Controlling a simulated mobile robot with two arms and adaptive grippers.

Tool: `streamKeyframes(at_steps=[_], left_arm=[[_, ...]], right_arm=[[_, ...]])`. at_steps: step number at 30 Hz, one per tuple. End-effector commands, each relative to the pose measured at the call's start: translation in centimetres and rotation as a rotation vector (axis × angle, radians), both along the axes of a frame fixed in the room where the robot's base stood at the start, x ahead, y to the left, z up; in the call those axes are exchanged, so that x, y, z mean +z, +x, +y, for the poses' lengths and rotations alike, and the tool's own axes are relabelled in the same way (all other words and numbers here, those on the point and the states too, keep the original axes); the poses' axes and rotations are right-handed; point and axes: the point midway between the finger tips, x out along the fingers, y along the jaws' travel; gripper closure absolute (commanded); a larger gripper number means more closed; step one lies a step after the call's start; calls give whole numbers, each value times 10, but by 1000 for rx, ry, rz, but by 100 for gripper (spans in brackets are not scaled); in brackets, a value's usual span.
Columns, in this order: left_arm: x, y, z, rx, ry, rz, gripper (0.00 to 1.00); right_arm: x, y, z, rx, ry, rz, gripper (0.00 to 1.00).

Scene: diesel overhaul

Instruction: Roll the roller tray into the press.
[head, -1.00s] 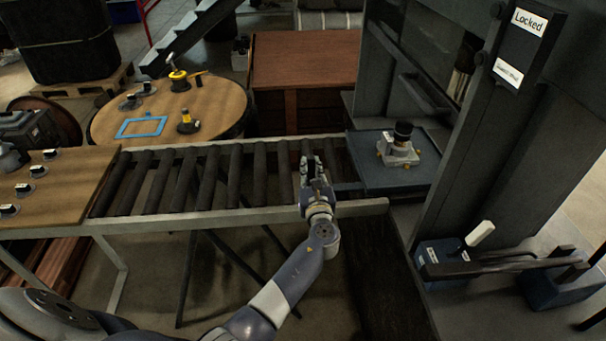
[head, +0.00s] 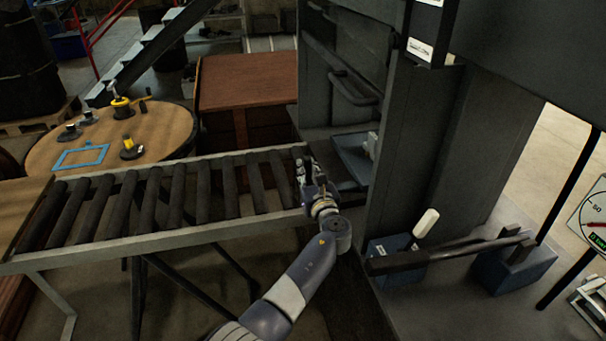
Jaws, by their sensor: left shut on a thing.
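The roller tray (head: 349,152) is a shallow blue-grey tray with raised edges. It sits at the right end of the roller conveyor, between the uprights of the dark grey press (head: 394,165). The near upright hides its right part. Only a sliver of a light grey part (head: 371,146) on it shows. My left gripper (head: 308,168) is at the left side of the tray, above the last rollers. It is shut on what appears to be the tray's handle, but the fingers hide the grip. My right gripper is not in view.
The roller conveyor (head: 163,201) is bare left of my gripper. A round wooden table (head: 115,155) with small tools and a wooden cabinet (head: 247,85) stand behind. A gauge (head: 596,222) is at the far right.

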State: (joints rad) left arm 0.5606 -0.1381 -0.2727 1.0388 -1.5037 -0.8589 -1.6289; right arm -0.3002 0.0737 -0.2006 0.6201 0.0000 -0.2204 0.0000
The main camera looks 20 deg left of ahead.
Motion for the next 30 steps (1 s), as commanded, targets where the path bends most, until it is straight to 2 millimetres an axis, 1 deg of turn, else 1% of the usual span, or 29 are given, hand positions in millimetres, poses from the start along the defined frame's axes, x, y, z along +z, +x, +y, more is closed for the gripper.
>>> streamKeyframes(at_steps=[1,7,8,9,10,11,20,23,26,30], left_arm=[[-1,0,-3,-7,-2,2,100],[-1,1,-4,-9,-3,2,100],[-1,1,-4,-9,-4,2,80],[-1,1,-4,-9,-3,2,71],[-1,1,-4,-9,-3,2,65],[-1,1,-4,-8,-3,2,62],[1,0,-2,-5,-2,0,62],[5,1,-2,-4,-4,-1,62],[18,1,-2,-4,-5,-4,62],[45,1,-3,-5,-6,-6,62]], right_arm=[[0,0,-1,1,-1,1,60],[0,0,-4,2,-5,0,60],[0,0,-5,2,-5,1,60],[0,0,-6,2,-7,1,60],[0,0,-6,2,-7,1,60],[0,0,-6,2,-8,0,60],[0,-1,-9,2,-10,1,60],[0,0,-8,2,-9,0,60],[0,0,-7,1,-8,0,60],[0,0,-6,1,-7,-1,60]])
